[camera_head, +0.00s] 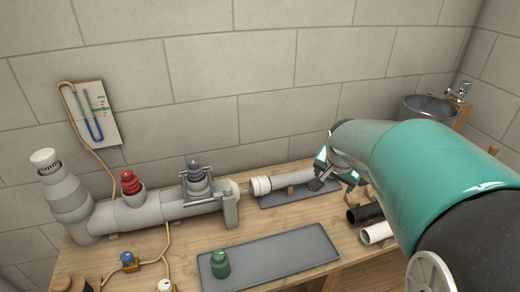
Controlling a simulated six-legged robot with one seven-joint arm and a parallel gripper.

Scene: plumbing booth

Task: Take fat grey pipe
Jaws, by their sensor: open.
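A fat grey pipe (291,181) lies on a small grey mat (300,194) on the wooden bench, with a white collar at its left end. My gripper (322,184) is open at the right end of this pipe. One finger overlaps the pipe in the picture; I cannot tell whether it touches. My teal arm comes in from the right and hides what is behind it.
A grey pipe assembly (150,208) with red and grey fittings stands at the left. A larger grey mat (285,252) holds a green fitting (220,264). Black (366,213) and white (377,232) pipes lie at the right. A gauge board (91,113) hangs on the wall.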

